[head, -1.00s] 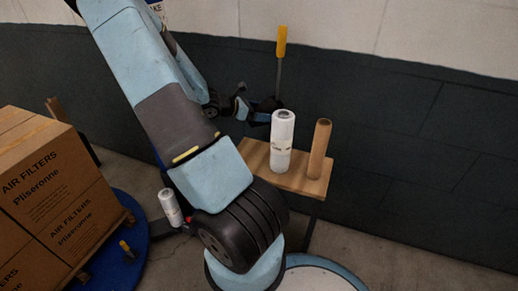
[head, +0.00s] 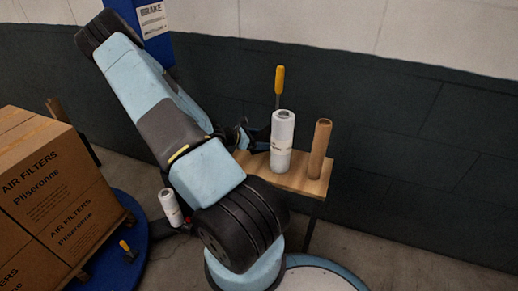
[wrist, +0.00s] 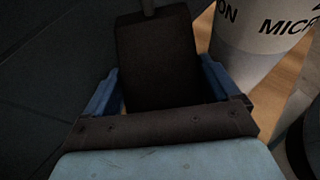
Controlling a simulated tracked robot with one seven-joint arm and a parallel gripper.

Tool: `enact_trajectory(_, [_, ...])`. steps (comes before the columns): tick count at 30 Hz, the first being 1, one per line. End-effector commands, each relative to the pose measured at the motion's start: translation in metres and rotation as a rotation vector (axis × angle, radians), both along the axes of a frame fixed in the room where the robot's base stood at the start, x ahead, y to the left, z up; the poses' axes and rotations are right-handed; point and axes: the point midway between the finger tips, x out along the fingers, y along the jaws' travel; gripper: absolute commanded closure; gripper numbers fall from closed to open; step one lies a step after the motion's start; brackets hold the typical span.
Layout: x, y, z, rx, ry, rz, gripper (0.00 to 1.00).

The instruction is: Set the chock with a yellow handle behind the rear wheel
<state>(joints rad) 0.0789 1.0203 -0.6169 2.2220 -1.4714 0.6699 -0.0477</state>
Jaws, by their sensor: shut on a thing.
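The chock's yellow handle (head: 279,80) stands upright on a thin stem behind the white roll in the head view. In the wrist view the chock's dark body (wrist: 155,60) lies between the blue fingers of my gripper (wrist: 160,88), with part of the stem at the top edge. My gripper (head: 260,141) is shut on this chock, over the back of the wooden bench. The chock's body is mostly hidden in the head view, and I cannot tell whether it touches the bench. I cannot make out a rear wheel.
A tall white roll (head: 282,135) and a brown cardboard tube (head: 319,150) stand on the wooden bench (head: 299,181), close to my gripper. Stacked filter boxes (head: 40,190) stand left over a blue round base (head: 142,225). A small yellow-topped item (head: 125,246) sits there. A dark wall runs behind.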

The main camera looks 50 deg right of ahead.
Motion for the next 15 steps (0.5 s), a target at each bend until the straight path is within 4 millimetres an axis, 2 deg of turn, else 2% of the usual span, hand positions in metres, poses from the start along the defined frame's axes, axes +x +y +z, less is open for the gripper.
enact_trajectory(8, [0.0,0.0,-0.01,-0.002,0.001,0.0,0.83])
enact_trajectory(15, [0.0,0.0,-0.035,-0.001,0.002,0.0,0.83])
